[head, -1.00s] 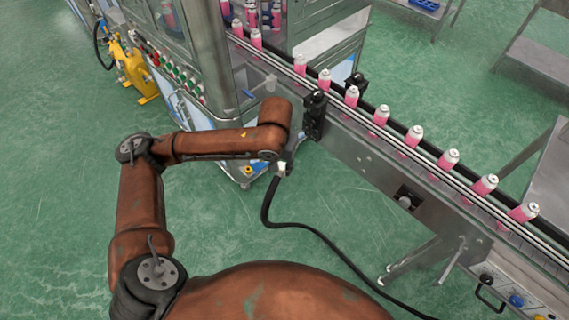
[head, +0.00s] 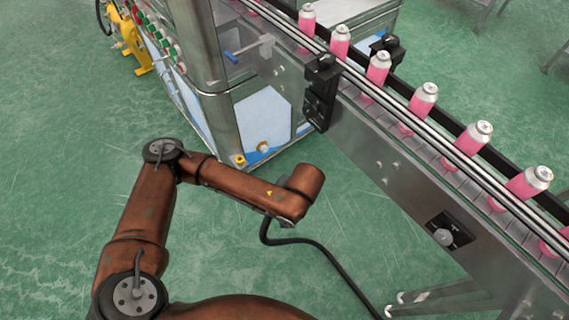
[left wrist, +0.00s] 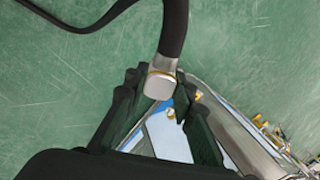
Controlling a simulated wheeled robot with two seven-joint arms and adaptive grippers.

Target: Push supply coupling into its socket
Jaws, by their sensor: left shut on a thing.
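The supply coupling (left wrist: 160,84) is a pale metal fitting with a brass-coloured ring, on the end of a thick black hose (left wrist: 174,30). My left gripper (left wrist: 158,98) is shut on it, with the dark fingers on both sides. In the head view my wrist hides the gripper and the coupling, and the hose (head: 320,246) comes out below it. A round brass fitting (head: 262,147) sits on the machine's lower white panel, apart from my wrist; I cannot tell if it is the socket. My right gripper is not in view.
A conveyor (head: 400,180) with several pink cans runs diagonally on the right. A black sensor block (head: 321,92) sticks out from its near side. The machine cabinet (head: 265,105) stands behind my wrist. Green floor (head: 220,250) is open around my arm.

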